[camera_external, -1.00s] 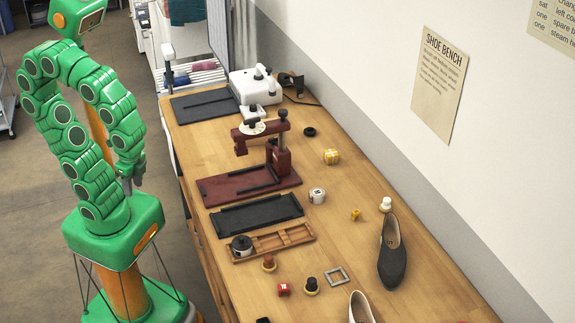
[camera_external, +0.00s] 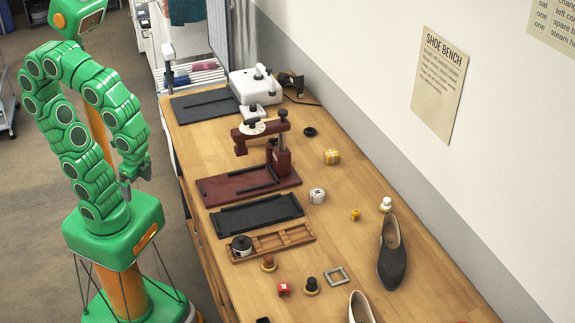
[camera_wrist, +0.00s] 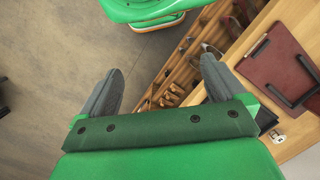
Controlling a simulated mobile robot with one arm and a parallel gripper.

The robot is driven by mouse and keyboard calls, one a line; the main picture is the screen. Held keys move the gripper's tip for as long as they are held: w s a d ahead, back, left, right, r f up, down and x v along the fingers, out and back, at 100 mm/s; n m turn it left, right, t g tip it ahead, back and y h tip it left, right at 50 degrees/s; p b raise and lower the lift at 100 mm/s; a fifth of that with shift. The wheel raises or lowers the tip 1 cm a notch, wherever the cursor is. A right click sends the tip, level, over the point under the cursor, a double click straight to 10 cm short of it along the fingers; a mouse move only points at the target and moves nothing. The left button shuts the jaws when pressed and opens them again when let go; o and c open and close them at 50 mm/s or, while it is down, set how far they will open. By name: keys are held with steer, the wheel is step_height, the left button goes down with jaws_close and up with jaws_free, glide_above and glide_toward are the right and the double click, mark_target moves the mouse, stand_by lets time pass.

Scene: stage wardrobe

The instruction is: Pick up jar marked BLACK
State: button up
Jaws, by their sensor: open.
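I cannot read the word BLACK on any jar. A round dark-topped jar (camera_external: 242,245) sits at the left end of the wooden compartment tray (camera_external: 290,238) on the bench. A small dark-topped piece (camera_external: 311,286) stands on the bench in front of the tray, and a white round container (camera_external: 317,195) with a dark mark stands behind it. My gripper (camera_external: 127,190) hangs beside the bench's left edge, apart from all of these. In the wrist view my gripper (camera_wrist: 160,72) is open and empty, with its two grey fingers spread over the floor and the bench side.
The bench (camera_external: 365,205) carries a dark red press (camera_external: 250,185), a black tray (camera_external: 256,213), a white machine (camera_external: 255,87) and a dark shoe (camera_external: 392,255). A red piece (camera_external: 284,289) and a square metal frame (camera_external: 338,276) lie near the front. The wall bounds the right side.

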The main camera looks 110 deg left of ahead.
steer(key=w+a+f+m+g+y, duration=0.1)
steer(key=w+a+f+m+y, duration=0.25)
steer(key=w+a, duration=0.4)
steer(key=m+t+y, duration=0.6)
steer(key=m+y, duration=0.4)
steer(key=m, duration=0.6)
glide_toward(240, 245)
steer(key=x, duration=0.3)
steer(key=shift+a+h, duration=0.15)
steer(key=shift+h, duration=0.1)
steer(key=shift+x, duration=3.85)
steer(key=shift+s, duration=0.1)
steer(key=shift+c, duration=0.4)
steer(key=c, duration=1.2)
